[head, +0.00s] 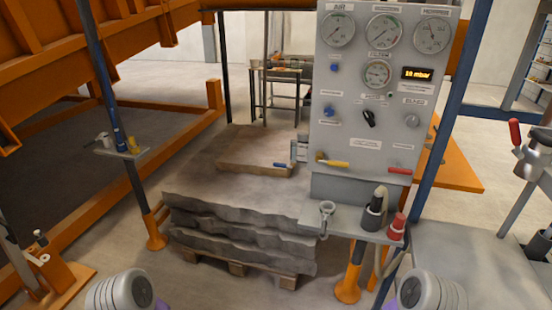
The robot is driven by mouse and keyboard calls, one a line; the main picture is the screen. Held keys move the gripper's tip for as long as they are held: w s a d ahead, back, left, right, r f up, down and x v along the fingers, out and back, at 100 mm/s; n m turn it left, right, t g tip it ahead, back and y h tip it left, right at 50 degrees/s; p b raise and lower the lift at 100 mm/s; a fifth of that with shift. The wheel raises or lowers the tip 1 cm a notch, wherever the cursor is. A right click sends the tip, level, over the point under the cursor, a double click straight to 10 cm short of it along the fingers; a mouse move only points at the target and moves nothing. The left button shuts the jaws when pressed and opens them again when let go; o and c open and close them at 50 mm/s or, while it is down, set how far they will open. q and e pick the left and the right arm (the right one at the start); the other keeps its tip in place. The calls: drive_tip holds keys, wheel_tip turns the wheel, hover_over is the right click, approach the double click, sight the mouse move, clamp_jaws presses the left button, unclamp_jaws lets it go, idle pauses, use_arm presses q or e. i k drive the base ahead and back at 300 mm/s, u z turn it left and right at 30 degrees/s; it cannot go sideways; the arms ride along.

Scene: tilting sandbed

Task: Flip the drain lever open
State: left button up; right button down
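Several levers show in the head view, and I cannot read which is the drain lever. A yellow lever (335,164) and a red lever (400,170) sit side by side low on the grey gauge panel (345,100), both lying roughly level. Another red handle (515,133) stands nearly upright by a silver fitting (529,163) at the far right. A small blue-handled part (284,165) lies near the layered block, left of the panel. Only rounded grey-white parts of my two arms show at the bottom edge. Neither gripper is in view.
A layered grey block (240,230) on a wooden pallet fills the middle. A ledge (345,222) below the panel holds a dark grey-topped part (373,212) and a red one (397,226). Blue posts and orange frames flank both sides. Floor is clear before the pallet.

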sight(282, 166)
drive_tip(key=u, duration=0.45)
drive_tip(key=i, duration=1.75)
drive_tip(key=z, duration=0.45)
